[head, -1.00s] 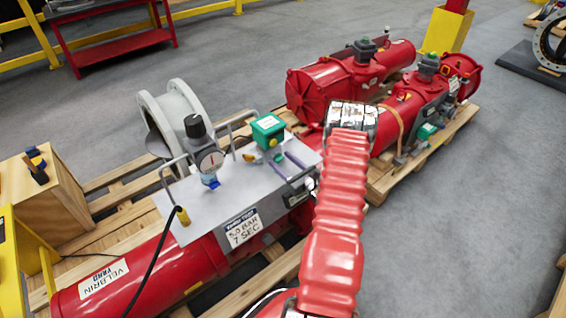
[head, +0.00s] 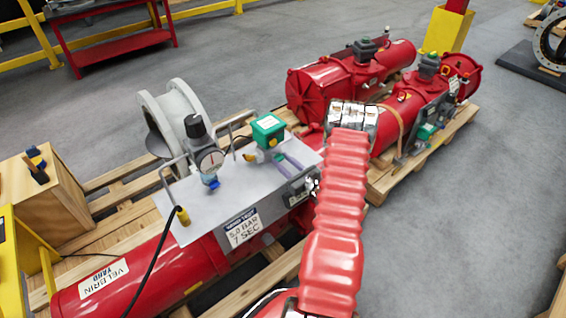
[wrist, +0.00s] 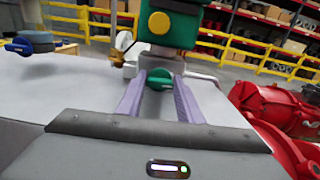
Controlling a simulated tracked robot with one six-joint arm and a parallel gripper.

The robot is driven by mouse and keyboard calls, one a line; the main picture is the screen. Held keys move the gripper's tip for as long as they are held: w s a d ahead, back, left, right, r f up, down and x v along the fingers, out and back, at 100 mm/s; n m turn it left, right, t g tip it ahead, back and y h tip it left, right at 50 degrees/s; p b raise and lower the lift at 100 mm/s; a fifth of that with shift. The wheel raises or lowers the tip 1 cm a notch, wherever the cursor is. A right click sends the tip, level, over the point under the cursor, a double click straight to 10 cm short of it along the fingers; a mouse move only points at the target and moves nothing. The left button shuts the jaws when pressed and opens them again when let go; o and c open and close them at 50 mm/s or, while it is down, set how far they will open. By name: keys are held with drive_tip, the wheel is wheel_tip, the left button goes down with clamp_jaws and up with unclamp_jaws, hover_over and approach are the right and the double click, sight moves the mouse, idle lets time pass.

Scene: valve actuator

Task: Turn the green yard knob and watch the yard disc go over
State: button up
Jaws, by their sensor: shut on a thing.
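The green yard knob (wrist: 160,79) sits at the front of the steel plate, below a green box (wrist: 175,25) with a yellow button. My gripper (wrist: 160,88) has its two purple fingers on either side of the knob and is shut on it. In the head view my gripper (head: 284,160) reaches in from the right, and its fingers hide most of the knob. A grey flanged ring (head: 182,108) stands behind the plate. A dark part shows at its lower left; I cannot tell the disc's angle.
A black hose runs down the plate's left side. Red actuators (head: 400,100) lie on a pallet behind.

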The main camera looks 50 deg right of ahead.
drive_tip(key=shift+a+n, duration=0.2)
drive_tip(key=shift+n, duration=1.9)
drive_tip(key=o, duration=1.1)
drive_tip(key=shift+d, duration=0.1)
drive_tip(key=shift+s, duration=0.6)
drive_tip(key=s, duration=0.4)
drive_tip(key=s+a, duration=0.1)
drive_tip(key=s, duration=0.7)
drive_tip(key=shift+s+a, duration=0.25)
drive_tip(key=shift+a, duration=0.05)
